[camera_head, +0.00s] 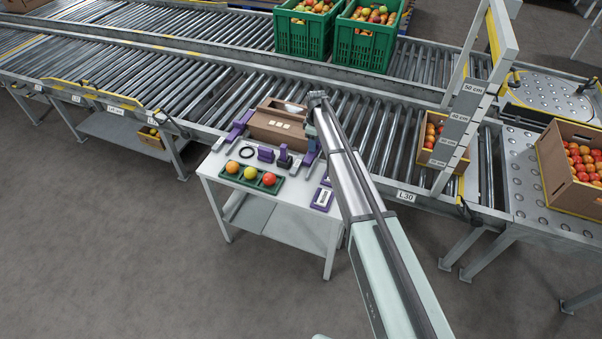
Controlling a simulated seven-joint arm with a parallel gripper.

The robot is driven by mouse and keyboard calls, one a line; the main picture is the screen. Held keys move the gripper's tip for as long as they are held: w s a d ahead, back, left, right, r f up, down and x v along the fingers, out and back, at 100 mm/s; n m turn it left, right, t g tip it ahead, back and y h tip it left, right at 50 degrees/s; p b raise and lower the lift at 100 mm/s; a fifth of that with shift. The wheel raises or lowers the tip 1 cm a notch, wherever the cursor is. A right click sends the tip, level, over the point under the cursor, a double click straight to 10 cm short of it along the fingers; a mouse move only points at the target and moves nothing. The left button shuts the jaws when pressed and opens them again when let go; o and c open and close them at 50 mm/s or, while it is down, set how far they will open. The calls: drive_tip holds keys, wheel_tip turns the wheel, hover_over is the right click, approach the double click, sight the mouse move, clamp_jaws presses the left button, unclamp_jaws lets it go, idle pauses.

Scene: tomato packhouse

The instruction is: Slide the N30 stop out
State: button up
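I cannot make out a thing marked N30 in this view. Several purple parts are on or beside the white table: a long one (239,126) at the left of the brown box, a short block (265,154), a dark-topped one (284,158), and one (309,150) at the box's right. A flat purple piece with a white face (322,199) lies at the table's right. My gripper (318,104) is at the right end of the brown box (274,128). My own arm hides part of it, and its fingers are too small to read.
The white table (290,196) holds a green tray (236,181) with three fruits and a black ring (247,152). Roller conveyors run behind it. A plate marked L30 (405,196) is on the conveyor's front edge. A measuring post (462,120) and fruit boxes stand at the right.

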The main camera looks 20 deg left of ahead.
drive_tip(key=shift+f, duration=0.5)
drive_tip(key=shift+r, duration=2.25)
drive_tip(key=shift+r, duration=0.1)
wheel_tip(320, 180, up, 7)
